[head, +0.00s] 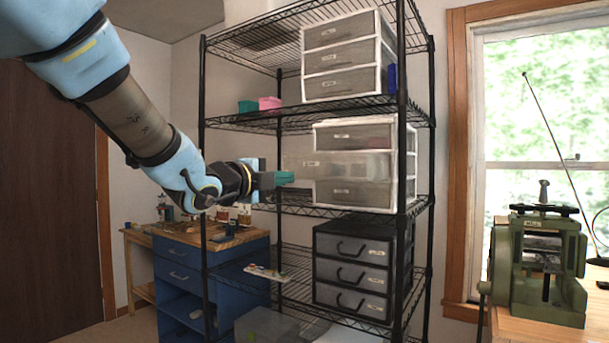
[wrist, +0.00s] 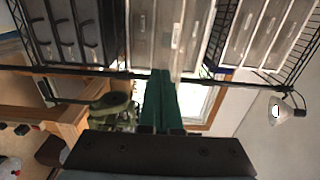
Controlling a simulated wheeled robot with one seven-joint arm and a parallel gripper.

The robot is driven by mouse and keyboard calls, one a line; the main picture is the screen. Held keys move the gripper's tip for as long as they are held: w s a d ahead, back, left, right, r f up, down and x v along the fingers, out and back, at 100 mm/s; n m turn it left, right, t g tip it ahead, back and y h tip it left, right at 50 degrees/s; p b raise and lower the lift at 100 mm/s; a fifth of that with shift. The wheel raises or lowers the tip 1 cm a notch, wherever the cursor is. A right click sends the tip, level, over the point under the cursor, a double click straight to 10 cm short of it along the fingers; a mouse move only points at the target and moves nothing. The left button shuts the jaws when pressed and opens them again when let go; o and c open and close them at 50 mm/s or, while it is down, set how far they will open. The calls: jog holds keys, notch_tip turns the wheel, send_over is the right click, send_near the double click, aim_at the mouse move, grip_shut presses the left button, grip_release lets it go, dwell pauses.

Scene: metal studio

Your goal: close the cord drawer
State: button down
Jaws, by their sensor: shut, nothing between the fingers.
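A clear drawer (head: 340,166) sticks out to the left from the middle of the white drawer unit (head: 364,131) on the shelf rack. The labels are too small to read, so I cannot confirm which drawer is the cord drawer. My gripper (head: 288,178) has teal fingers, shut and empty, at the outer front end of this pulled-out drawer. In the wrist view my gripper (wrist: 160,75) points at the same white unit (wrist: 142,35), with its tips by the middle drawer front (wrist: 171,35). I cannot tell whether the tips touch it.
The black wire rack (head: 402,110) has posts and shelves close around. A white drawer unit (head: 345,55) stands above and a black one (head: 350,272) below. Teal and pink boxes (head: 270,103) sit on the upper shelf. A blue cabinet (head: 180,270) stands behind at left.

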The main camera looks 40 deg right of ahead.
aim_at(315, 176)
jog(key=p+x, duration=0.3)
jog(key=x, duration=0.5)
jog(key=shift+w+d+p, duration=0.15)
jog(key=shift+d+p, duration=0.15)
jog(key=shift+d, duration=0.5)
jog(key=shift+w, duration=0.1)
